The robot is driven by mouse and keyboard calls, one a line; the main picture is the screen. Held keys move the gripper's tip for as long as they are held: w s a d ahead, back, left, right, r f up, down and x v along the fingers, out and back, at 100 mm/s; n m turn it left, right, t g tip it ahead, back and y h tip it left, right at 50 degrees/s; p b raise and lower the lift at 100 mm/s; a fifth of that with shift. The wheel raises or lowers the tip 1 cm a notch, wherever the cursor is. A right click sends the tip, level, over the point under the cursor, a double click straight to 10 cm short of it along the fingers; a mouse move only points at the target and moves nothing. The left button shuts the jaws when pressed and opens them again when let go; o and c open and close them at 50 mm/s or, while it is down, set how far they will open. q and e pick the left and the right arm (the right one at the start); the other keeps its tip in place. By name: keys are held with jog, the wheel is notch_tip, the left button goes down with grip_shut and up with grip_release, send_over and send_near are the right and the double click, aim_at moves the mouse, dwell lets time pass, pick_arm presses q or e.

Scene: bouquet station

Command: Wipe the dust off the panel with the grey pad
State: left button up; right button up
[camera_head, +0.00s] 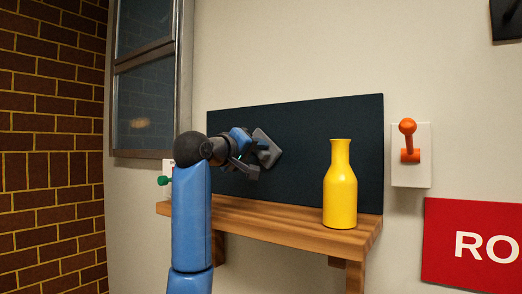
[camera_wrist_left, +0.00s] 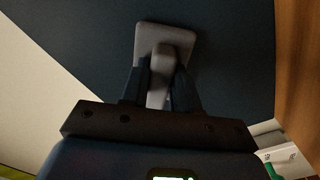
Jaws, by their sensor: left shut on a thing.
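The dark panel (camera_head: 300,135) stands upright against the wall at the back of a wooden shelf. No dust shows clearly on the part of it in view. My left gripper (camera_head: 250,157) is in front of the panel's left half, shut on the handle of the grey pad (camera_head: 268,148). In the left wrist view the pad (camera_wrist_left: 182,35) sits beyond the fingers (camera_wrist_left: 160,85), with its flat face toward the panel (camera_wrist_left: 230,60). I cannot tell whether the pad touches the panel. My right gripper is in neither view.
A yellow bottle (camera_head: 340,190) stands on the wooden shelf (camera_head: 285,228), in front of the panel's right part. An orange lever switch (camera_head: 408,140) is on the wall to the right. A green knob (camera_head: 163,181) shows left of my arm. A window (camera_head: 145,85) is at upper left.

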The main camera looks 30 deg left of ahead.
pick_arm(q)
jog(key=shift+w+a, duration=0.1)
jog(key=shift+a, duration=1)
jog(key=shift+f, duration=0.1)
jog(key=s+b, duration=0.2)
jog(key=s, duration=0.4)
jog(key=shift+a+b, duration=0.15)
jog(key=shift+b, duration=0.2)
jog(key=s+b, duration=0.1)
jog(key=s, duration=0.2)
jog(key=shift+a, duration=0.1)
